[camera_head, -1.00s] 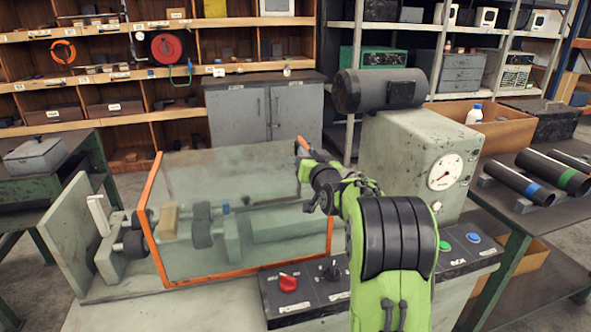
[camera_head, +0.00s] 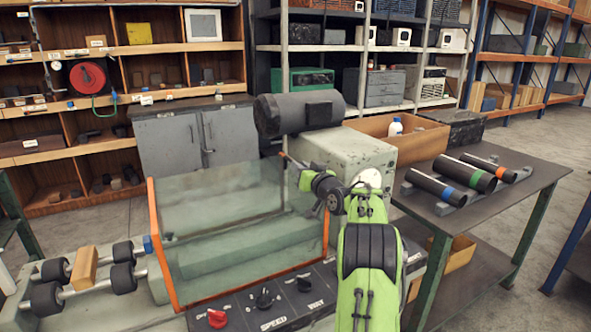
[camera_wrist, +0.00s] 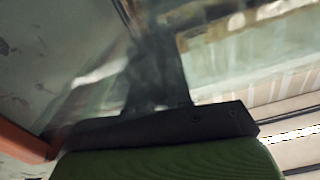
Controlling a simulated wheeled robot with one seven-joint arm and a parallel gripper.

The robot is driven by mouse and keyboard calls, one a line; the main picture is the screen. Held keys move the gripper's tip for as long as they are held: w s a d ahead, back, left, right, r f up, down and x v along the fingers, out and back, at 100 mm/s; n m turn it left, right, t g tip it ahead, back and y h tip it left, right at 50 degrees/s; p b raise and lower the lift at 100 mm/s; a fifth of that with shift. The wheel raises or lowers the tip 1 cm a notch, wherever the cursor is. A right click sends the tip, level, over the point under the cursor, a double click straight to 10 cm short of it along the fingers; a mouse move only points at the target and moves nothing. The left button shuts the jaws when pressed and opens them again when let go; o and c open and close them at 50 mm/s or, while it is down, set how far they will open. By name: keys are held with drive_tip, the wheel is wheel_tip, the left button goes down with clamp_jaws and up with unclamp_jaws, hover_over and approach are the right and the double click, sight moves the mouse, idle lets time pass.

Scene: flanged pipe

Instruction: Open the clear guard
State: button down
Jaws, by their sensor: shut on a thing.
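The clear guard (camera_head: 215,215), a see-through box with orange edging, stands right of the rollers (camera_head: 122,278) on the machine bed in the head view. The rollers lie outside its left edge, uncovered. My gripper (camera_head: 291,163) is at the guard's upper right, shut on it; the exact grip point is small and partly hidden by my green arm. In the wrist view the dark gripper (camera_wrist: 158,85) is blurred against clear panels, with an orange edge at lower left.
A grey motor (camera_head: 300,112) and machine housing (camera_head: 335,152) stand behind my arm. A control panel with a red knob (camera_head: 217,318) runs along the front. A table with dark pipes (camera_head: 466,172) stands at the right, with open floor beyond.

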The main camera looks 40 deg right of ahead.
drive_tip(key=c, duration=1.1)
unclamp_jaws()
drive_tip(key=shift+s, duration=0.1)
drive_tip(key=b+v, duration=0.2)
drive_tip(key=v, duration=1.3)
drive_tip(key=shift+s, duration=0.25)
